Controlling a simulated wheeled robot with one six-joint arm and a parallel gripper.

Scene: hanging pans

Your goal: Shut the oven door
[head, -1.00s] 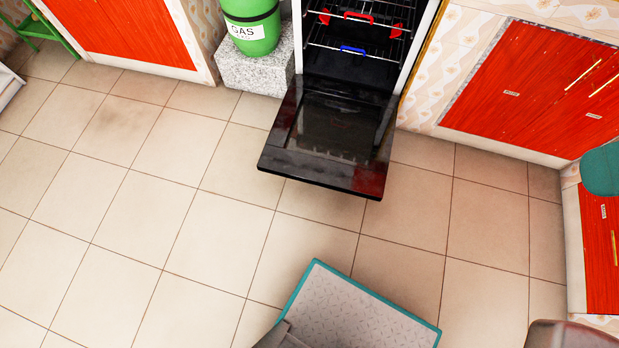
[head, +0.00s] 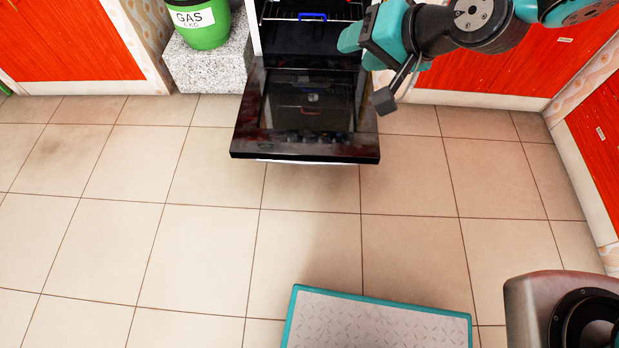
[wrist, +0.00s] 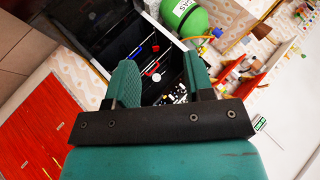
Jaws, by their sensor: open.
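The oven door (head: 306,112) is a black glass panel. It hangs open, folded down and out from the oven (head: 254,25), with its front edge over the tiled floor. My gripper (head: 352,40) is at the right side of the oven opening, above the door's right side in the picture. I see no clear contact with the door. In the wrist view, the two green fingers of my gripper (wrist: 160,78) are spread apart with nothing held between them. The dark oven interior with a rack and red and blue handles shows beyond them.
A green gas bottle (head: 203,22) stands on a speckled stone block (head: 208,62) left of the oven. Red cabinets (head: 65,40) stand to the left, with more to the right (head: 480,78). The tiled floor (head: 200,245) before the door is clear.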

